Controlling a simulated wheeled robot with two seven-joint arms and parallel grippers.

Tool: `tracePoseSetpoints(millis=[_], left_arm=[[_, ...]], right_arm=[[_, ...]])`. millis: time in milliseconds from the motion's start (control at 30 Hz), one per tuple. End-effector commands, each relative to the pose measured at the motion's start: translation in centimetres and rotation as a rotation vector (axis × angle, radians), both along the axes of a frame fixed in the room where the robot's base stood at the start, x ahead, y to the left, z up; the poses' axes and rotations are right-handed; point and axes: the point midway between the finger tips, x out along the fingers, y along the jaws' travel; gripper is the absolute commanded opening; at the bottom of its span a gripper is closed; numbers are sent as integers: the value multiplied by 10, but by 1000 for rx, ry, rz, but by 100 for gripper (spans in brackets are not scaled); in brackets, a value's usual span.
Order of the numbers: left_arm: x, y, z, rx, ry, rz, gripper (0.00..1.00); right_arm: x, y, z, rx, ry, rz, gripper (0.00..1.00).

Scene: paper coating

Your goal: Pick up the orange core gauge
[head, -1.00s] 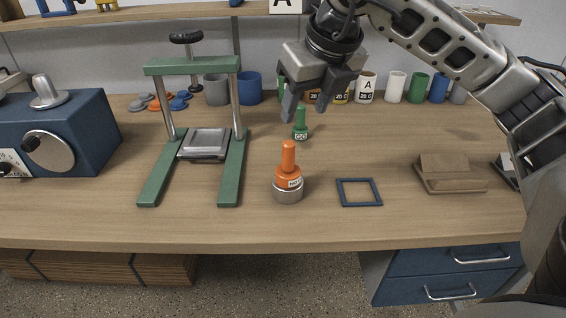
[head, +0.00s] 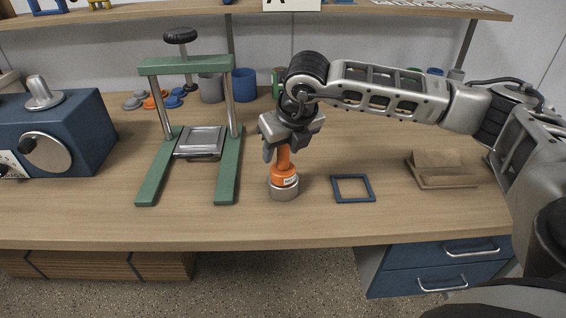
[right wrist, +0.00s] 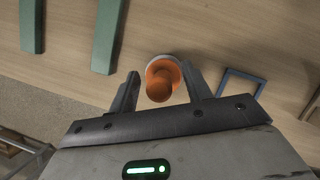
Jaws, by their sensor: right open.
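The orange core gauge (head: 284,172) stands upright on a round grey metal base (head: 284,192) near the front middle of the table. My right gripper (head: 283,152) is right above it, pointing down, with its fingers beside the gauge's handle. In the right wrist view the fingers are apart and the orange gauge (right wrist: 160,82) shows between and just beyond their tips. I cannot tell that either finger touches it. My left gripper is not in view.
A green press frame (head: 228,165) stands to the left, with a blue machine (head: 75,130) beyond it. A thin blue square frame (head: 352,200) lies just right of the gauge. A brown holder (head: 445,180) is farther right. The table front is clear.

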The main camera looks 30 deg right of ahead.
Motion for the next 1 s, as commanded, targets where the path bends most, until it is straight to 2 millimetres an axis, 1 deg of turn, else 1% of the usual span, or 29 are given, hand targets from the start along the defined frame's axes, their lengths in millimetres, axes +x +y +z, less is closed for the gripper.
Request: tracePoseSetpoints(millis=[100, 333, 367, 400, 467, 500, 533, 833, 1000], left_arm=[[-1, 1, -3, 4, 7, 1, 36], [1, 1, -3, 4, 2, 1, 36], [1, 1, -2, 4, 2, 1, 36], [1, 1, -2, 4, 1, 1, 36], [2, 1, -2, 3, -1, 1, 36], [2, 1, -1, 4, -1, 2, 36], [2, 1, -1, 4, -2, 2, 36], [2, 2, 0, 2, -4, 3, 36], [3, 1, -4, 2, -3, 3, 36]], right_arm=[[4, 0, -9, 0, 0, 0, 49], [4, 0, -11, 0, -1, 1, 49], [4, 0, -11, 0, -1, 1, 43], [4, 0, -11, 0, -1, 1, 32], [4, 0, -11, 1, -1, 0, 16], [4, 0, -11, 1, -1, 0, 4], [4, 0, -11, 0, -1, 0, 0], [4, 0, -9, 1, -2, 0, 0], [5, 0, 0, 2, -4, 1, 0]])
